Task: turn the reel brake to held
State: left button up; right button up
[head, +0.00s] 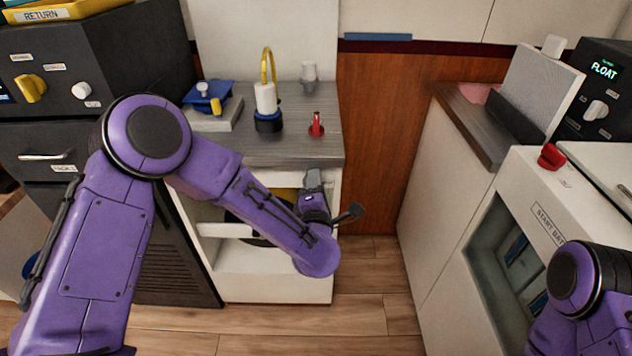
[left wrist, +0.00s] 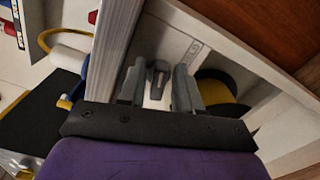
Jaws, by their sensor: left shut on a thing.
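The reel brake shows in the left wrist view as a small grey lever (left wrist: 158,76) with a dark end. It sits on a white panel (left wrist: 188,45) with a small label strip. My left gripper (left wrist: 158,88) has one finger on each side of the lever and is shut on it. In the head view my left gripper (head: 313,184) is at the white cabinet front just below the counter edge, and it hides the lever. A black reel with yellow (left wrist: 222,88) is beside the panel. The lever's setting cannot be read. My right gripper is out of view.
The grey counter (head: 290,150) above holds a red-handled item (head: 316,125), a white cylinder with a yellow loop (head: 266,98) and a blue valve-like thing (head: 205,95). A wooden panel (head: 375,140) stands to the right. The wooden floor (head: 370,270) in front is clear.

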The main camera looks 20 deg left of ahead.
pick_arm(q)
jog(key=shift+f+m+p, duration=0.2)
jog(key=shift+m+p, duration=0.1)
jog(key=shift+m, duration=1.2)
jog(key=o, duration=0.7)
jog(key=shift+o, duration=0.2)
jog(key=shift+s+d, duration=0.1)
jog(key=shift+s, duration=0.05)
jog(key=v, duration=1)
jog(key=shift+b, duration=0.35)
jog(key=shift+s, duration=0.15)
